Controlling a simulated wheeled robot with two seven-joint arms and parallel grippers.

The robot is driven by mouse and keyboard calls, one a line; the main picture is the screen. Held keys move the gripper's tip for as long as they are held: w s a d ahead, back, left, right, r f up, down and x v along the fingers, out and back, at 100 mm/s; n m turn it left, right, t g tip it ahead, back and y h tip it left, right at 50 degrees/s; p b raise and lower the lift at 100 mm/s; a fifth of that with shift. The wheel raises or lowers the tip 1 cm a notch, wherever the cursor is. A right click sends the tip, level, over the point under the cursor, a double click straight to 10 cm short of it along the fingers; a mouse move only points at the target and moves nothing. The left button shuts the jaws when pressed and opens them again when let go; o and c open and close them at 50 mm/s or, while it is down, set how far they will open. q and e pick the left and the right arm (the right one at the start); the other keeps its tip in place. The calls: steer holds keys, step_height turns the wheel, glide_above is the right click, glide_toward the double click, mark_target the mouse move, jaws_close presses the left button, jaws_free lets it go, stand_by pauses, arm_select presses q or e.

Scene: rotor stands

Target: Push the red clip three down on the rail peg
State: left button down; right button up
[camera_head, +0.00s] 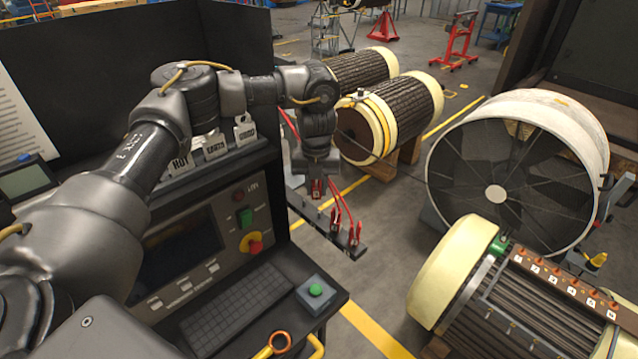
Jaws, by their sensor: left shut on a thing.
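My left gripper (317,177) points down over the dark rail (343,246) that sticks out to the right of the black console. It is shut on a red clip (317,190), whose upper part the fingers hide. Two more red clips, one in the middle (336,220) and one near the rail's outer end (355,236), stand upright on the rail with red cables rising from them. I cannot read a number on the held clip. I cannot tell whether it sits on its peg or just above it. My right gripper is not in view.
The console desk with a keyboard (235,308) and a green button box (316,291) lies in front of the rail. A rotor with numbered terminals (565,270) and a large fan (515,170) stand at the right. Open floor lies between.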

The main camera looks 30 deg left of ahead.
arm_select(q)
steer(key=shift+w+d+f+b, duration=0.1)
steer(key=shift+w+f+b, duration=0.15)
steer(key=shift+f, duration=0.15)
steer(key=shift+w+d+f+b, duration=0.1)
steer(key=shift+f+b, duration=0.1)
steer(key=shift+f, duration=0.2)
steer(key=shift+w+f+b, duration=0.35)
steer(key=shift+w+f, duration=0.15)
steer(key=shift+f, duration=0.1)
steer(key=shift+s+a+f+b, duration=0.1)
steer(key=shift+a+f+b, duration=0.15)
steer(key=shift+f+b, duration=0.75)
steer(key=shift+s+f+b, duration=0.15)
steer(key=shift+s+b, duration=0.05)
steer(key=shift+b, duration=0.2)
steer(key=shift+w+d+f+b, duration=0.1)
steer(key=shift+f+b, duration=0.2)
steer(key=shift+f, duration=0.35)
steer(key=shift+w+f, duration=0.1)
steer(key=shift+f, duration=0.5)
steer(key=shift+f+b, duration=0.1)
steer(key=shift+b, duration=0.2)
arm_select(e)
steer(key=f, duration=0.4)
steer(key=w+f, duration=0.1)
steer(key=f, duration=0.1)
